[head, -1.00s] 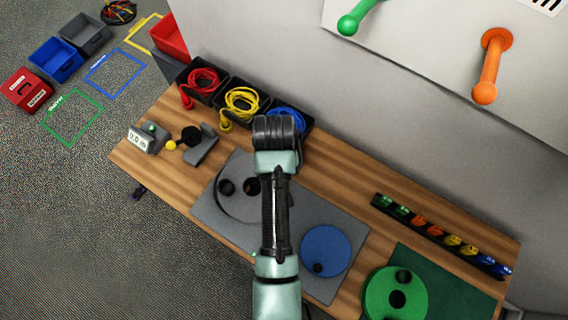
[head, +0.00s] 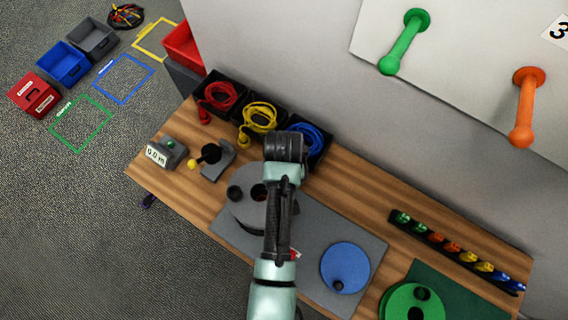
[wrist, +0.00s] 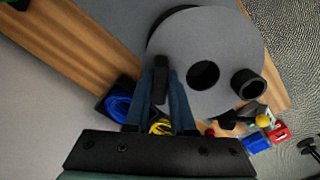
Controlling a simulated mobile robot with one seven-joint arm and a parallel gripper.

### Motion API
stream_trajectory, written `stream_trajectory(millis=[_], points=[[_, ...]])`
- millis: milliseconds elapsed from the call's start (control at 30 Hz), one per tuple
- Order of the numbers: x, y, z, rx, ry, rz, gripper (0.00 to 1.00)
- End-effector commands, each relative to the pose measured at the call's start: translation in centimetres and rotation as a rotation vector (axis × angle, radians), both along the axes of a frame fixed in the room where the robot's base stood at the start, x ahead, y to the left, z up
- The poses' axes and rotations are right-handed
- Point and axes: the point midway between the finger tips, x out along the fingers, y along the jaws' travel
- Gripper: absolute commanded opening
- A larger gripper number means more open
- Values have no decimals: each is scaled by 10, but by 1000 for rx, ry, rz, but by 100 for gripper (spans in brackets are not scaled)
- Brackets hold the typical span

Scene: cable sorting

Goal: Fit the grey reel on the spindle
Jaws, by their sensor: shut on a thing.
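The grey reel (head: 248,212) is a thick disc with a dark centre hole and a short black knob near its rim. It is held over the grey mat at the left, partly hidden by my arm. In the wrist view the reel (wrist: 190,45) shows its flat face, hole and knob. My gripper (wrist: 162,75) is shut on the reel near its edge; the exact grip is partly hidden. The winder (head: 221,160), a grey bracket with a black disc and yellow knob, stands left of the reel, apart from it. I cannot clearly make out its spindle.
A meter box (head: 165,153) reading 0.0 m stands beside the winder. Black bins hold red, yellow (head: 259,118) and blue cables along the wall. A blue disc (head: 345,268) lies on the grey mat (head: 312,225), and a green reel (head: 398,302) is at the right.

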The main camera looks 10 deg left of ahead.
Motion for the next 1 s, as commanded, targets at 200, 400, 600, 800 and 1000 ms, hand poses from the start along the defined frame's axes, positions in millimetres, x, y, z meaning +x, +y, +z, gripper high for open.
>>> stream_trajectory(millis=[200, 400, 600, 800, 1000], points=[[0, 0, -16, 0, -1, 0, 0], [0, 0, -28, 0, 0, 0, 0], [0, 0, -42, 0, 0, -1, 0], [1, 0, -56, 0, -1, -1, 0], [1, 0, -71, 0, -1, -1, 0]])
